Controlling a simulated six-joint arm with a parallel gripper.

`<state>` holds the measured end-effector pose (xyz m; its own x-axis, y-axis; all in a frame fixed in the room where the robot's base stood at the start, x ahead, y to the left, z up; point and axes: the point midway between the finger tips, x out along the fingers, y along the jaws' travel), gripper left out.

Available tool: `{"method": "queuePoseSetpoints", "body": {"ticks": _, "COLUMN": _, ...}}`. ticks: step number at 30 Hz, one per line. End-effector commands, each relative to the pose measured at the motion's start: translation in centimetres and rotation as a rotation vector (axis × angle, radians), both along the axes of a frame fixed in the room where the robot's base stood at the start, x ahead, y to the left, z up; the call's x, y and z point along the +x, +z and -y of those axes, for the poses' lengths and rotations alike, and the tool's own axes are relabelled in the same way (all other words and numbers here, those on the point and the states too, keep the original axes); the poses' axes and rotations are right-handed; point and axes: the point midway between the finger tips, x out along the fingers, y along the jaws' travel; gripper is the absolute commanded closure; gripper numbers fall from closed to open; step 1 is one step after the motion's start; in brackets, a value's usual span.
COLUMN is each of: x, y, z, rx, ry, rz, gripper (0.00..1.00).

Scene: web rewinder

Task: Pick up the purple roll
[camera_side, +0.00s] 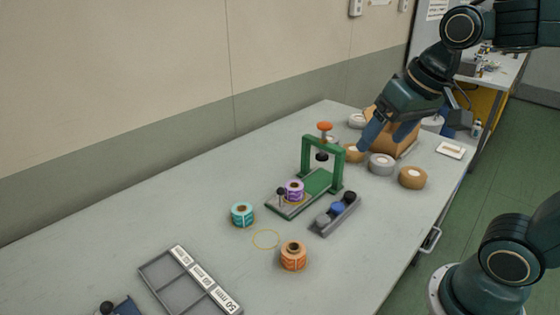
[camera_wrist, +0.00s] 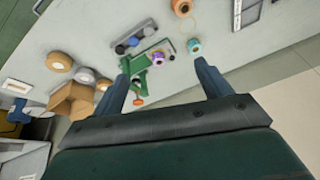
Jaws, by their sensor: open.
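The purple roll (camera_side: 294,188) sits upright on the near left end of the green fixture's base (camera_side: 318,183). In the wrist view the purple roll (camera_wrist: 158,58) shows between the tips of my two fingers, well beyond them. My gripper (camera_side: 380,146) is open and empty, above the far right part of the table, to the right of the fixture and apart from the roll. In the wrist view the fingers of my gripper (camera_wrist: 162,64) are spread wide. The underside of the roll is hidden.
The fixture's green arch (camera_side: 339,163) with an orange knob (camera_side: 325,126) stands right of the purple roll. A teal roll (camera_side: 242,214), an orange roll (camera_side: 293,256) and a grey holder (camera_side: 335,215) are nearby. Tan rolls and a cardboard box (camera_side: 400,141) stand behind.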

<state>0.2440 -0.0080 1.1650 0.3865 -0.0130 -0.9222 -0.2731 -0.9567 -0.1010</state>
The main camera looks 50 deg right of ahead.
Motion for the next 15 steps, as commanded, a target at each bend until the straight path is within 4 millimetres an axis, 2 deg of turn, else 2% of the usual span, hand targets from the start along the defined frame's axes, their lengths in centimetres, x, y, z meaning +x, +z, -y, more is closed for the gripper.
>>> {"method": "queuePoseSetpoints", "body": {"ticks": 7, "x": 5.2, "y": 0.0, "z": 0.9, "rx": 0.069, "ry": -0.197, "rz": -0.066, "gripper": 0.23}}
{"method": "queuePoseSetpoints", "body": {"ticks": 15, "x": 10.9, "y": -1.2, "z": 2.1, "rx": 0.133, "ry": -0.416, "rz": -0.133, "gripper": 0.23}}
